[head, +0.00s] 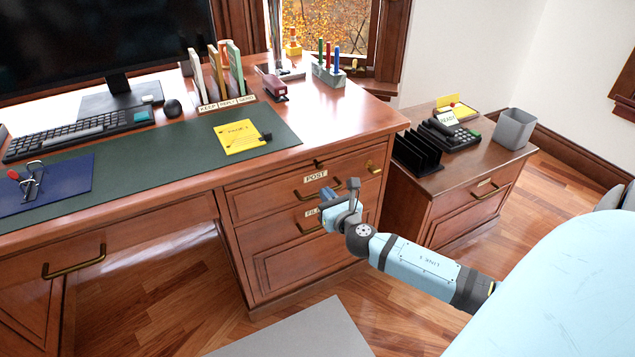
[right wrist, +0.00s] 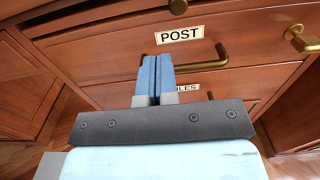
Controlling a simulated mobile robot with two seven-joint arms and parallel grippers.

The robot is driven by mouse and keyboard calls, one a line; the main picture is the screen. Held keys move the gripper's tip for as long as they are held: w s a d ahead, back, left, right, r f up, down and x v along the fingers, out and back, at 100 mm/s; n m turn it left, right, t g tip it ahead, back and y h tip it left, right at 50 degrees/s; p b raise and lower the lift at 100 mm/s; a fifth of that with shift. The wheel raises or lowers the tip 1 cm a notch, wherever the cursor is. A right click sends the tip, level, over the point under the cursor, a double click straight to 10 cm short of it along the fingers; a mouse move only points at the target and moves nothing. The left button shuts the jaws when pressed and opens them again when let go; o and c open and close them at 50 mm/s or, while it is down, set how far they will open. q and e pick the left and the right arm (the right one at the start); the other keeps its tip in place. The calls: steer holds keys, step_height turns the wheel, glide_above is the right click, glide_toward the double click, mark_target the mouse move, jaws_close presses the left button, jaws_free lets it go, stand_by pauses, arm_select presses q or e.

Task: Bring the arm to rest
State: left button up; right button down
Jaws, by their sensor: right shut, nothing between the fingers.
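My right gripper (head: 345,188) is in front of the desk's drawer column, its arm coming in from the lower right. In the right wrist view its two blue fingers (right wrist: 155,78) are together with nothing between them. They are close to the drawer front labelled POST (right wrist: 180,35) and its brass handle (right wrist: 205,60); I cannot tell whether they touch it. The drawers look closed. The lower label is partly hidden by the gripper. My left gripper is not in view.
The wooden desk (head: 330,115) carries a monitor, a keyboard (head: 75,133), a file rack, a yellow note (head: 240,135) and a pen holder (head: 328,74). A side cabinet (head: 470,190) with a phone and a grey bin (head: 514,128) stands at right. Wooden floor (head: 385,325) shows in front.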

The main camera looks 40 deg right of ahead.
steer(key=shift+v, duration=2.35)
